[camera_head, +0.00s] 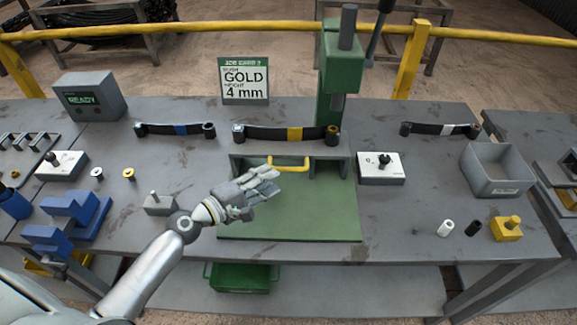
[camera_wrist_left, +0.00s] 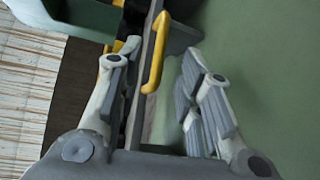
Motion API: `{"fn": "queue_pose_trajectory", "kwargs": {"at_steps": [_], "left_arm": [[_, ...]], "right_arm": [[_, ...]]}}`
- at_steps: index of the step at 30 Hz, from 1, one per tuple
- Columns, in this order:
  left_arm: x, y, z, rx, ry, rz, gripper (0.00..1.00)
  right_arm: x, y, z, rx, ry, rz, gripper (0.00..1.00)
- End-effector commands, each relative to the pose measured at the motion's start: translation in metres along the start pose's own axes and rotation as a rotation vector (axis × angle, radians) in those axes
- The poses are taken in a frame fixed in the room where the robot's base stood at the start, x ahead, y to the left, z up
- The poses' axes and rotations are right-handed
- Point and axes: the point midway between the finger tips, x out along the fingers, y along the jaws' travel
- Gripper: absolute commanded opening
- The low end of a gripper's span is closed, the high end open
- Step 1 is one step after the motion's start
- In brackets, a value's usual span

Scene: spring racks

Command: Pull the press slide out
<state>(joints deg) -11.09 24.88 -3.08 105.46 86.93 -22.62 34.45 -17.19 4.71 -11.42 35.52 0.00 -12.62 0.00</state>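The press slide shows as a yellow bar handle (camera_head: 288,163) at the mouth of the grey press base (camera_head: 335,168), below the green press column (camera_head: 342,60). A green plate (camera_head: 300,225) lies in front of it. My left gripper (camera_head: 268,182) is just in front and left of the handle, over the plate. In the left wrist view its fingers are spread and empty, with the yellow handle (camera_wrist_left: 157,52) ahead between the fingertips, apart from them as far as I can tell. My right gripper is not in view.
A leaf spring with a gold band (camera_head: 294,134) lies behind the handle. A card (camera_head: 245,80) reads GOLD, 4 mm. Blue blocks (camera_head: 75,210) and a small grey block with a pin (camera_head: 160,204) stand left. A grey bin (camera_head: 497,170) stands right.

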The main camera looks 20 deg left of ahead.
Motion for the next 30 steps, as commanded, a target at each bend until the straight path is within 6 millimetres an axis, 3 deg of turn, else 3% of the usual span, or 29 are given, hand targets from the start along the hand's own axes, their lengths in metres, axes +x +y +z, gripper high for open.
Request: {"fn": "queue_pose_trajectory", "kwargs": {"at_steps": [6,12,25,30], "left_arm": [[0.043,0.003,0.001,0.000,-0.001,0.002,0.34],[0.069,0.001,0.001,0.001,-0.001,0.000,0.34],[0.079,0.000,0.001,0.003,-0.002,-0.001,0.34],[0.079,0.000,0.001,0.003,-0.002,-0.001,0.13]], "right_arm": [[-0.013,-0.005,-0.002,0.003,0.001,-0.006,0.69],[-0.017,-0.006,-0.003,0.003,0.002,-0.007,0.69],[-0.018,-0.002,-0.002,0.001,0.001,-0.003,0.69],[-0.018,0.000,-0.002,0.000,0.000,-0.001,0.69]]}}
